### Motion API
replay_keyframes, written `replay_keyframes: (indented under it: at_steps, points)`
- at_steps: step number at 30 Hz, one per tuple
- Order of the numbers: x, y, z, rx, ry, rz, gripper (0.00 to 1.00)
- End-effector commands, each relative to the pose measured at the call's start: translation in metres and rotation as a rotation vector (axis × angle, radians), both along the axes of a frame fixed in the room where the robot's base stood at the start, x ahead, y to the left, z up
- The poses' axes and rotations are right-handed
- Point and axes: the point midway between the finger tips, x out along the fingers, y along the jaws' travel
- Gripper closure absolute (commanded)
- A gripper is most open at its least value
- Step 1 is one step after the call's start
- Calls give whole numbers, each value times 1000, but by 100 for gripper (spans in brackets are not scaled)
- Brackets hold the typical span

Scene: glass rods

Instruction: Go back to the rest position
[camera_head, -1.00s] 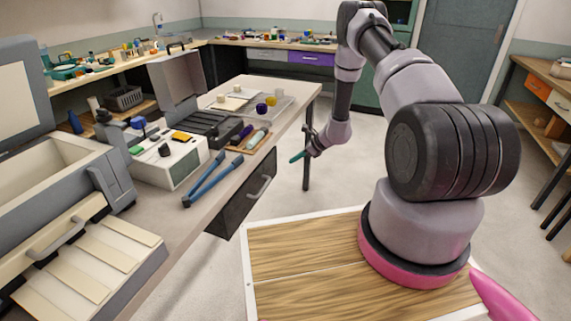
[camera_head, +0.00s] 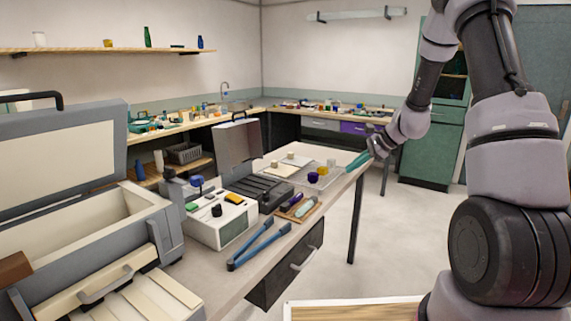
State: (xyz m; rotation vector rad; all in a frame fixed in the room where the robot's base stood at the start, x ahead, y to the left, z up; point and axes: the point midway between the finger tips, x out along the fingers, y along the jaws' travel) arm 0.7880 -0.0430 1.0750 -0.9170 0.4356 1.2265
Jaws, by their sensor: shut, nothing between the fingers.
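My gripper (camera_head: 357,161) is at the end of my raised arm, right of centre. Its teal fingers are shut, with nothing seen between them, and point down and to the left. From this view the fingers overlap the far right end of the workbench (camera_head: 225,284); I cannot tell their height above it. A small wooden tray (camera_head: 286,216) with a purple piece (camera_head: 295,200) and a pale green piece (camera_head: 305,206) lies on the bench, left of and nearer than my gripper.
Blue-handled pliers (camera_head: 258,246) lie near the bench's front edge. A white device (camera_head: 222,222), an open dark case (camera_head: 250,184) and a clear tray (camera_head: 328,179) with small jars stand behind. A big grey chest (camera_head: 112,245) fills the left. Open floor lies right of the bench.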

Motion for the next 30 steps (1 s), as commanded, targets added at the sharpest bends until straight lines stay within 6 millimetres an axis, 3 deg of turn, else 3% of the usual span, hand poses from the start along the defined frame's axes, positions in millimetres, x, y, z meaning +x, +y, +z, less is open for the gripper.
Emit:
replay_keyframes:
  at_steps: [1, 6, 15, 22, 27, 30]
  points:
    - [-11, 5, 29, -31, -43, 49, 100]
    - [-57, 16, 101, -150, -165, 216, 100]
    - [-157, 20, 192, -404, -374, 478, 100]
    - [-236, 11, 233, -633, -524, 641, 100]
    - [-285, -2, 247, -799, -615, 729, 100]
    - [-304, -8, 250, -871, -648, 760, 100]
